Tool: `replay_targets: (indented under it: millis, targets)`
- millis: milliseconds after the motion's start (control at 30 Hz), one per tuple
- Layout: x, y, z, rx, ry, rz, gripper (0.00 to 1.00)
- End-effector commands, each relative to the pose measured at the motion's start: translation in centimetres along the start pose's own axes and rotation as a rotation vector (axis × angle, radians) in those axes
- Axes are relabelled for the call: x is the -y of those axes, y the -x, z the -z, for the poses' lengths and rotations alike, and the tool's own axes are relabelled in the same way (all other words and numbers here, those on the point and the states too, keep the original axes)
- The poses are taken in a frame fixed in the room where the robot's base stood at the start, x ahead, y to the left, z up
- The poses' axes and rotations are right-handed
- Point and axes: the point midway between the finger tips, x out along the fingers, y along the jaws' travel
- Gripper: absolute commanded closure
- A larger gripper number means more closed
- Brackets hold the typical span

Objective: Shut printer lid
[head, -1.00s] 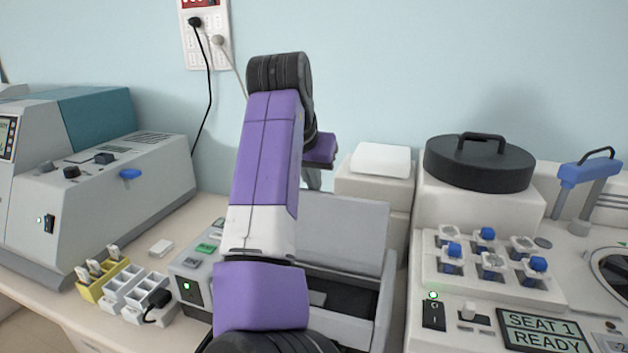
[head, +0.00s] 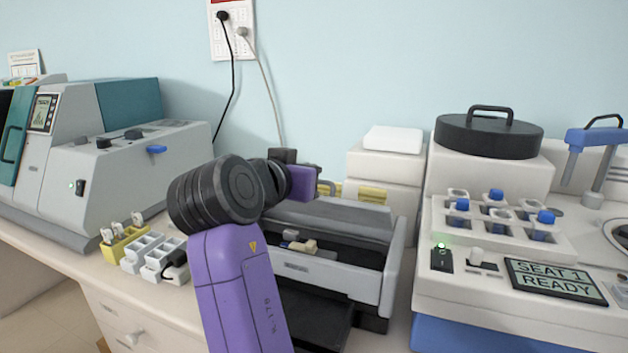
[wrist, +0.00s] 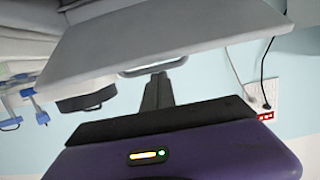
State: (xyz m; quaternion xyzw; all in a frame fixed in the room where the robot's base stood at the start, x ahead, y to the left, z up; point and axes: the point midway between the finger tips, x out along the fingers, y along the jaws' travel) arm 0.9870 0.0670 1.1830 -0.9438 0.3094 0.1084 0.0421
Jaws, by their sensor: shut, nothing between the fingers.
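The printer (head: 330,272) is a grey box with a dark open front, standing on the bench in the middle of the head view. Its grey lid (head: 345,232) slopes low over the body, with a dark gap under its front edge, so it is not flush. In the wrist view the lid (wrist: 170,38) is a broad grey panel close beyond the fingertips. My gripper (wrist: 157,82) is shut and empty. I cannot tell whether the fingertips touch the lid.
A staining machine (head: 515,245) with several blue-capped slots stands close right. A grey and teal machine (head: 130,165) stands left. Small yellow (head: 122,242) and white racks (head: 150,258) sit in front of it. White boxes (head: 385,165) stand behind the printer.

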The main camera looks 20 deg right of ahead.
Motion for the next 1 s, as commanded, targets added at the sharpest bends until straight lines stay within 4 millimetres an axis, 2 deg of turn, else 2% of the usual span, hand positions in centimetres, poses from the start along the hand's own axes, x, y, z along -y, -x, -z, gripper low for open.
replay_targets:
  millis: [33,300,733,1000]
  targets:
    - [-0.1,0.2,-1.5,-0.038,0.002,0.001,1.00]
    - [-0.1,2.0,-4.1,-0.238,0.000,0.003,1.00]
    - [-0.2,3.8,-8.1,-0.541,-0.001,0.005,1.00]
    - [-0.2,4.5,-9.8,-0.536,-0.003,0.007,1.00]
